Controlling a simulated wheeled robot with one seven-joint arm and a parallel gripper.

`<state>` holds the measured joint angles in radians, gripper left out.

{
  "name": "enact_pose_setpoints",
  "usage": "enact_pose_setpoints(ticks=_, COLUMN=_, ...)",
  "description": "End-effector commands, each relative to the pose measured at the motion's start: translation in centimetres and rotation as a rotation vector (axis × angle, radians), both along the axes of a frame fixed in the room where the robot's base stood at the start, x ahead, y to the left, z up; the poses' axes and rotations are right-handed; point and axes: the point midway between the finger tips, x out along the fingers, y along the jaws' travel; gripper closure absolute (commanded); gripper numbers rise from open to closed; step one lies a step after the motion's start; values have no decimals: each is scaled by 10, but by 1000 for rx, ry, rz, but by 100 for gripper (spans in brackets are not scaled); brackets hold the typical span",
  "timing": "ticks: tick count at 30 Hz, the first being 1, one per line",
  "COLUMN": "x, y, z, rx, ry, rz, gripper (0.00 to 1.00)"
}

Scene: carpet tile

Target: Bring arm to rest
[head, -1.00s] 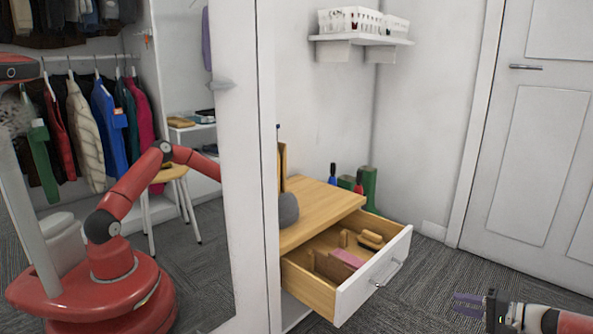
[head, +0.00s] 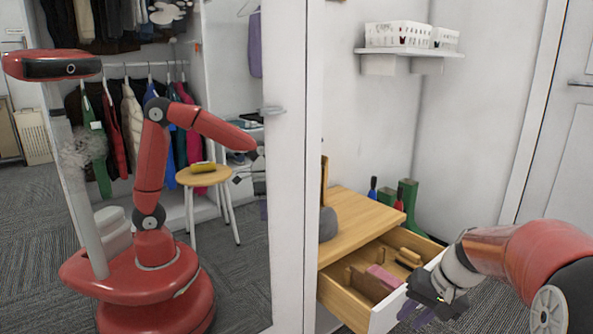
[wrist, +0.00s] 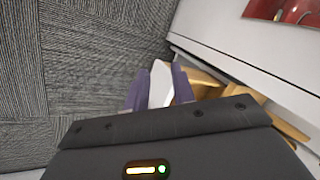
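My gripper (head: 413,313) is at the lower right of the head view, in front of the open drawer's white front (head: 385,314). In the wrist view its two purple fingers (wrist: 158,90) stand apart, with part of a white surface seen beyond and between them. I see nothing held. My red arm (head: 510,255) reaches in from the right, bent. The mirror on the left shows my red base and raised, bent arm (head: 150,165).
The drawer, pulled out of a wooden-topped cabinet (head: 360,215), holds a pink block (head: 384,276) and wooden brushes (head: 410,257). Green boots (head: 407,195) stand behind. A wall shelf (head: 410,52) bears white baskets. Carpet is open at the wrist view's left (wrist: 85,60).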

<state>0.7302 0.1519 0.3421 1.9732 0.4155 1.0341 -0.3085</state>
Motion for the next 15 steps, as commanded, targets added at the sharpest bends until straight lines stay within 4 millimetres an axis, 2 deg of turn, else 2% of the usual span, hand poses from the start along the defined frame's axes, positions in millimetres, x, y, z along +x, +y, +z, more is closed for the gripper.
enact_pose_setpoints(ticks=1, x=-14, y=17, z=21, rx=-64, ry=-10, rz=30, gripper=75)
enact_pose_setpoints(ticks=6, x=-64, y=55, z=63, rx=-244, ry=-63, rz=92, gripper=75)
enact_pose_setpoints(ticks=12, x=-128, y=83, z=101, rx=-386, ry=-183, rz=147, gripper=75)
enact_pose_setpoints(ticks=15, x=-155, y=89, z=112, rx=-423, ry=-249, rz=168, gripper=75)
